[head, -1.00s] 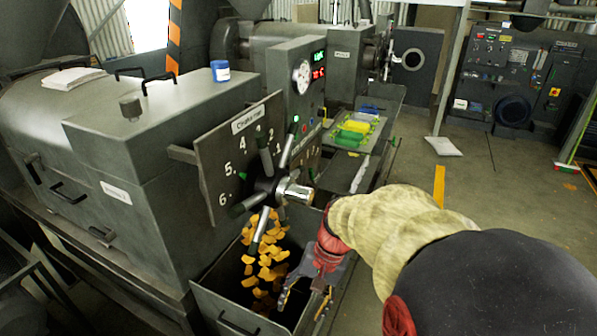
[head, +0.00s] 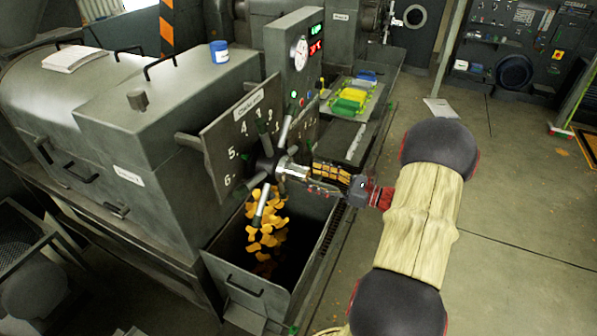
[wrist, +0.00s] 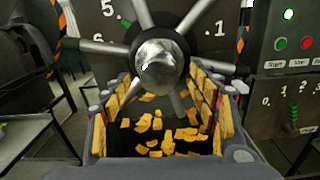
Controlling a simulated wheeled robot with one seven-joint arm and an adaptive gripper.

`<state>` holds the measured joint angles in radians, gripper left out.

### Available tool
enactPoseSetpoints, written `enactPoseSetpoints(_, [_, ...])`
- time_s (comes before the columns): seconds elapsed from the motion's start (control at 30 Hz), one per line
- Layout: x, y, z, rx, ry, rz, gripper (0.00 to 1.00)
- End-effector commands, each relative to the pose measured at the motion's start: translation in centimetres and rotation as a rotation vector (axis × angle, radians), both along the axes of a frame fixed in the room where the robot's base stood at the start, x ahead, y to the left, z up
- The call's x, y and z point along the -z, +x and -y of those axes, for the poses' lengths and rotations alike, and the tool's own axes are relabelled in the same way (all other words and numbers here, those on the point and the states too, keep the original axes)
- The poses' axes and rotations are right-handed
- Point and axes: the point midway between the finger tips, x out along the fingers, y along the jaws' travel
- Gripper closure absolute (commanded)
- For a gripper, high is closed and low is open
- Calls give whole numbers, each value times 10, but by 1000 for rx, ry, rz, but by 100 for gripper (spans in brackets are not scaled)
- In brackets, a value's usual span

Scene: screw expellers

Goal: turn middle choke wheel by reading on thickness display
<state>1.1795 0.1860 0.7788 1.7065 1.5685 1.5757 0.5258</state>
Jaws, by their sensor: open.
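The spoked choke wheel (head: 266,166) stands out from a dark plate (head: 226,150) labelled "Choke", with numbers around it. It has a shiny metal hub and several grey spokes with dark green grips. My gripper (head: 300,174) is open at the hub end, fingers pointing at the wheel. In the wrist view the hub (wrist: 160,64) lies between the two yellow-padded fingers, with spokes fanning out behind. I cannot tell if the fingers touch it.
Orange flakes (head: 264,225) fall into an open metal bin (head: 235,275) below the wheel. A green and a red button (wrist: 280,44) sit on the panel at right. A tray with coloured containers (head: 350,102) is behind.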

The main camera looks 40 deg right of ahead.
Motion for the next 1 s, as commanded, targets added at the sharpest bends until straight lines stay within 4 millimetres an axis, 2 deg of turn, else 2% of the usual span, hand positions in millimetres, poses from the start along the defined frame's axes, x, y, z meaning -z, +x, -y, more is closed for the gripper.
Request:
enactPoseSetpoints(0.2, [-1,33,-15,-5,-3,-1,40])
enactPoseSetpoints(0.4, [0,50,-22,-3,-3,-2,40])
enactPoseSetpoints(0.73, [0,54,-23,-2,-4,-2,40])
enactPoseSetpoints(1.0, [0,54,-23,-2,-4,-2,55])
